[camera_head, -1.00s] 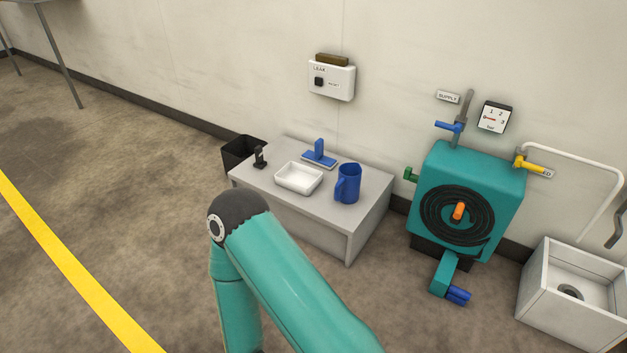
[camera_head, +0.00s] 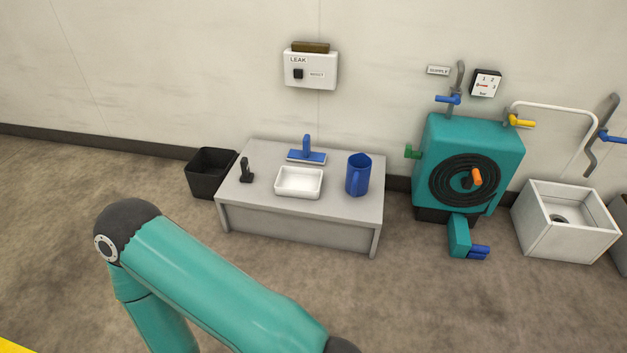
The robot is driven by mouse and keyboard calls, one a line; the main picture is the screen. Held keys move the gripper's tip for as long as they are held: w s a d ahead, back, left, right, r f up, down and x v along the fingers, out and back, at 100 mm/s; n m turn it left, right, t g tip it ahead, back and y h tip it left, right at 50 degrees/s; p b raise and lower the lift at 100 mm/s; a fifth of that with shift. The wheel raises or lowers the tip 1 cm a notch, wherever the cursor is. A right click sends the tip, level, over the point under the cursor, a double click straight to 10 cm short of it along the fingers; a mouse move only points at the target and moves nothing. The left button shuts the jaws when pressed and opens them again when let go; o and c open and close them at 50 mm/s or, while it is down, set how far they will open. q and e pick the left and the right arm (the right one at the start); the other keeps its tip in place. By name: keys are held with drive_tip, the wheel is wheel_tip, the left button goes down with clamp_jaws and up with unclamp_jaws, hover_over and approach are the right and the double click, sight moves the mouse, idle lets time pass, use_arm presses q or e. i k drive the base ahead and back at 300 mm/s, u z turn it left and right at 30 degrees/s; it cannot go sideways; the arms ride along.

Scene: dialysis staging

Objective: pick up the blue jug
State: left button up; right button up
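The blue jug (camera_head: 358,175) stands upright on the right part of a low grey table (camera_head: 345,208), near its back right corner. Its handle faces the front left. Nothing touches it. A teal arm of mine crosses the lower left of the view, in front of the table and apart from the jug. Neither of my grippers shows in this view.
On the table are a white tray (camera_head: 299,182), a blue squeegee-like tool (camera_head: 306,152) and a small black item (camera_head: 246,169). A black bin (camera_head: 209,175) stands to the left. A teal hose-reel unit (camera_head: 471,150) and a white basin (camera_head: 565,225) stand right. The floor in front is clear.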

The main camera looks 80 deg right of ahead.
sight(359, 166)
drive_tip(key=u, duration=0.25)
drive_tip(key=i, duration=0.7)
drive_tip(key=z, duration=1.95)
drive_tip(key=i, duration=0.25)
drive_tip(key=z, duration=2.05)
drive_tip(key=k, duration=0.6)
drive_tip(key=z, duration=0.35)
drive_tip(key=i, duration=1.65)
drive_tip(key=u, duration=0.4)
